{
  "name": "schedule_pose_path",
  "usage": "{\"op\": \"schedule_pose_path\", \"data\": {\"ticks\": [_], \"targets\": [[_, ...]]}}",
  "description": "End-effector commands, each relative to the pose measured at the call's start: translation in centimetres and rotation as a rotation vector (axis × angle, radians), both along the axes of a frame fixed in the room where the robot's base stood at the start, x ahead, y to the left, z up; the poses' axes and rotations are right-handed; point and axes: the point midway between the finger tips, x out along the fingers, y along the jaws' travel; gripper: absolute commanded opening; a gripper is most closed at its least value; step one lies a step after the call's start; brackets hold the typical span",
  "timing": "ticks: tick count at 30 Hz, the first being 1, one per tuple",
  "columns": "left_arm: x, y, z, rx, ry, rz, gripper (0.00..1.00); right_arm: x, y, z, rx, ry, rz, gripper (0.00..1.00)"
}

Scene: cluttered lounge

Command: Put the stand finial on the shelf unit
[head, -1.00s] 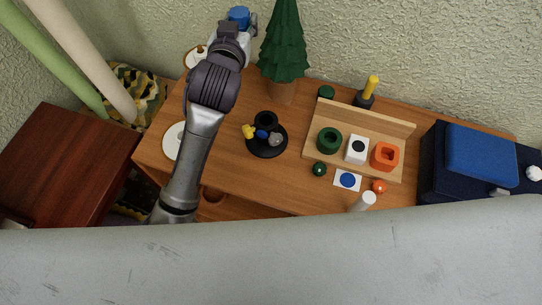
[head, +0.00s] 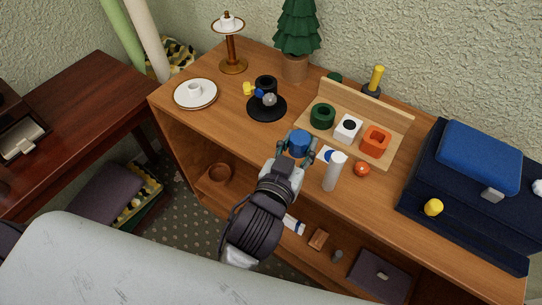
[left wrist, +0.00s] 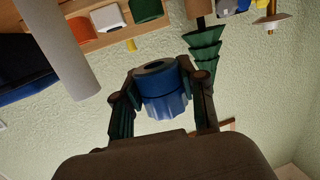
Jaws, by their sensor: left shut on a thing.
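The stand finial (head: 299,146) appears to be the blue piece in my left gripper (head: 297,150). In the left wrist view this blue fluted piece (left wrist: 162,90) has a dark round opening at one end. The fingers of my left gripper (left wrist: 161,103) are closed on its two sides. In the head view the gripper is over the front part of the wooden shelf unit (head: 232,120); I cannot tell whether the piece touches the top. My right gripper is not in view.
A white cylinder (head: 334,172) stands close right of the gripper. Behind are a peg board (head: 383,110) with coloured blocks, a black dish (head: 266,112) and a tree (head: 297,30). A dark blue case (head: 460,215) fills the right. Bare wood lies left of the gripper.

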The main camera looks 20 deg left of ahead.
Motion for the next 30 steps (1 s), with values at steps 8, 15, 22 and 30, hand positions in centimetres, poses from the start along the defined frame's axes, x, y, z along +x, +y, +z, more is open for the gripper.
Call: {"op": "schedule_pose_path", "data": {"ticks": [8,15,22,30], "targets": [[3.5,4.7,-3.4,0.011,-0.001,0.000,0.06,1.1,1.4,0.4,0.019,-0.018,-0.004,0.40],[6.2,8.2,-6.0,0.006,0.000,0.001,0.06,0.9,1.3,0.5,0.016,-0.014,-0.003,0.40],[6.8,9.0,-7.7,0.001,0.004,0.002,0.06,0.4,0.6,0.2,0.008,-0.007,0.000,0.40],[6.8,9.0,-10.7,0.001,0.001,0.002,0.06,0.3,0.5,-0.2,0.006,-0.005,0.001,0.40]]}}
